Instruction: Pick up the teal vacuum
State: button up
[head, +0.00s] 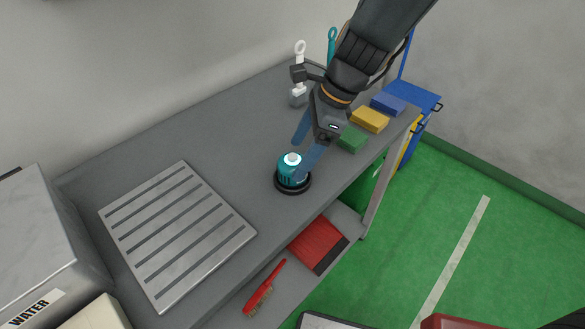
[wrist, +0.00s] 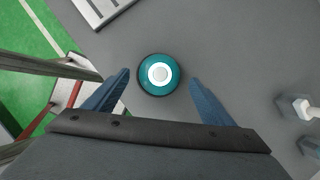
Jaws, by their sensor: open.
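The teal vacuum (head: 290,172) is a small round teal body with a white cap on top and a black base. It stands upright on the grey table (head: 150,138). In the wrist view the vacuum (wrist: 157,85) is seen from above, slightly beyond the fingertips and near the midline between them. My gripper (head: 306,158) is open, with one blue finger on each side of the gap. In the wrist view my gripper (wrist: 158,78) is empty. In the head view the nearer finger partly overlaps the vacuum's right edge; I cannot tell whether it touches.
A slotted metal tray (head: 177,232) lies left of the vacuum. Green (head: 352,139), yellow (head: 370,119) and blue (head: 388,104) blocks lie to the right. A white-handled tool (head: 299,75) and a teal-handled one (head: 331,47) stand behind. A lower shelf holds a red dustpan (head: 318,244) and brush (head: 264,290).

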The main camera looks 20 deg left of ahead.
aim_at(298, 157)
jog(key=shift+p+x, duration=0.45)
jog(key=shift+x, duration=2.05)
jog(key=shift+d, duration=0.1)
jog(key=c, duration=1.3)
